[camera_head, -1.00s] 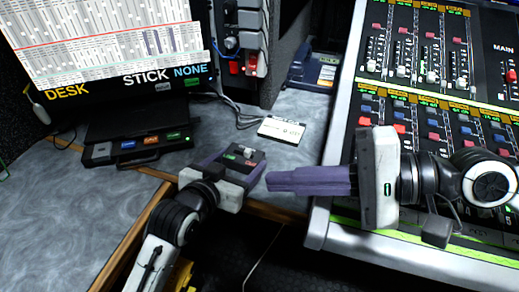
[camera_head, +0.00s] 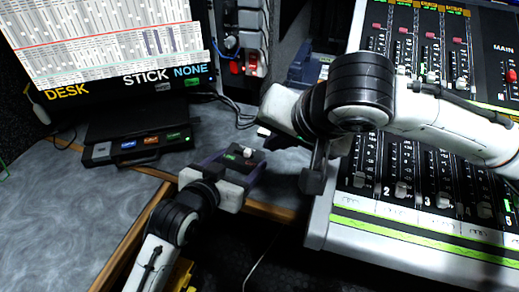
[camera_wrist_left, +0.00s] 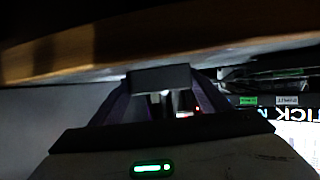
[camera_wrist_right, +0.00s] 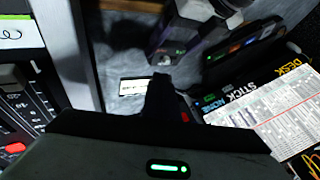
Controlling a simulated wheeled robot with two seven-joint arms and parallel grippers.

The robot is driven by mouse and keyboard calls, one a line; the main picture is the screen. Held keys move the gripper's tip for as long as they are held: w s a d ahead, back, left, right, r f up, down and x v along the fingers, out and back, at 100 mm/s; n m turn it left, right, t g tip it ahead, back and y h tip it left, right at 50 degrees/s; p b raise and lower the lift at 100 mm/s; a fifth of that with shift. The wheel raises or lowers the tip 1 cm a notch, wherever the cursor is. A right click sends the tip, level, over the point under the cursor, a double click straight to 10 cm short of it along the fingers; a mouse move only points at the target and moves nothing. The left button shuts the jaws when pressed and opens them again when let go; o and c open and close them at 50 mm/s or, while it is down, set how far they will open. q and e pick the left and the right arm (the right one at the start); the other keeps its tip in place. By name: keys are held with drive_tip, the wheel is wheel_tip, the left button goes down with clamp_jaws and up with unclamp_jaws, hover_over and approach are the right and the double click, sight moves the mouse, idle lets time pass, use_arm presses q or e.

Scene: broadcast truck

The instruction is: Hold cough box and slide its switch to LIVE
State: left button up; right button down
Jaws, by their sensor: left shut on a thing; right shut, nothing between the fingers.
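The cough box (camera_head: 240,159) is a small dark box with a green and a red mark on top and a pale switch knob (camera_head: 247,149) near its far edge. My left gripper (camera_head: 238,166) is shut on the box and holds it above the desk's front edge. In the left wrist view the box (camera_wrist_left: 160,78) spans between the two fingers. In the right wrist view my right gripper (camera_wrist_right: 163,85) is shut and empty. The switch lettering is too small to read.
A mixing desk (camera_head: 340,222) with faders fills the right. A button panel (camera_head: 138,142) stands at the left under a screen (camera_head: 100,40). A white card (camera_wrist_right: 133,87) lies on the desk beyond the box.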

sight(245, 150)
drive_tip(key=x, duration=1)
drive_tip(key=shift+w+a, duration=0.3)
drive_tip(key=shift+a, duration=0.35)
drive_tip(key=shift+w+a, duration=0.3)
drive_tip(key=shift+a, duration=0.35)
drive_tip(key=v, duration=1)
drive_tip(key=shift+d, duration=0.15)
